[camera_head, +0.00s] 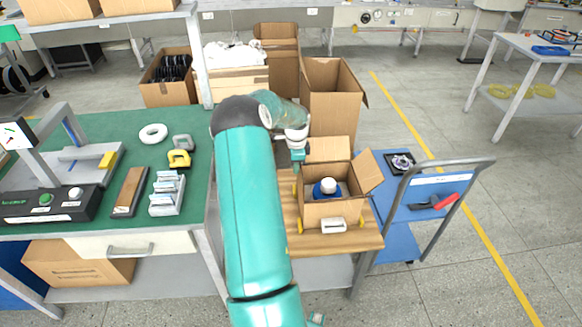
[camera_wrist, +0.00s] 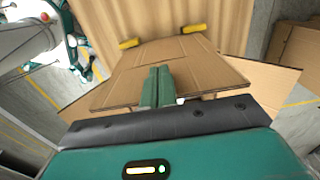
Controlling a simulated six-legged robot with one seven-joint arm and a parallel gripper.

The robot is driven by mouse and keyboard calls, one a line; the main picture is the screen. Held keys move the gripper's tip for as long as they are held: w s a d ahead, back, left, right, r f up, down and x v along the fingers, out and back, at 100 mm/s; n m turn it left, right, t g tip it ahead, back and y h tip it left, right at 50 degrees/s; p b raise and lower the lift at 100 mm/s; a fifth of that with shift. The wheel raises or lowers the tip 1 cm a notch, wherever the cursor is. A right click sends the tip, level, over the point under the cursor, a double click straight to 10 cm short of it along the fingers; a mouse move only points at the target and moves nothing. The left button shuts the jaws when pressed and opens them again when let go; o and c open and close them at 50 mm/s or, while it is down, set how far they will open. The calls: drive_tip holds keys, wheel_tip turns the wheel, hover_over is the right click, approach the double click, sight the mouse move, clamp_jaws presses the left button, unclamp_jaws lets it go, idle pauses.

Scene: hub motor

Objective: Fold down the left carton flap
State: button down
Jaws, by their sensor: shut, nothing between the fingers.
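The open carton (camera_head: 332,212) stands on a small wooden table, with a blue and white hub motor (camera_head: 327,187) inside. Its back flap (camera_head: 327,149) stands up and its right flap (camera_head: 370,171) slants outward. My gripper (camera_head: 297,163) points down at the carton's left side, partly hiding it; the left flap is hard to make out there. In the wrist view my gripper (camera_wrist: 158,84) is shut and empty, in front of a broad cardboard panel, apparently the left flap (camera_wrist: 200,72). Whether the fingers touch it I cannot tell.
Yellow clips (camera_head: 300,226) sit beside the carton on the wooden table (camera_head: 284,213). A white item (camera_head: 333,226) lies at its front. A blue cart (camera_head: 401,242) is close on the right, and a green workbench (camera_head: 104,205) on the left. Tall cartons (camera_head: 331,103) stand behind.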

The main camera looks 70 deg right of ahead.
drive_tip(key=s+d, duration=0.3)
drive_tip(key=s, duration=0.4)
drive_tip(key=shift+s+d, duration=0.15)
drive_tip(key=shift+d, duration=0.2)
idle(0.4)
drive_tip(key=shift+f, duration=0.15)
drive_tip(key=shift+f, duration=2.45)
wheel_tip(320, 180, up, 9)
idle(0.6)
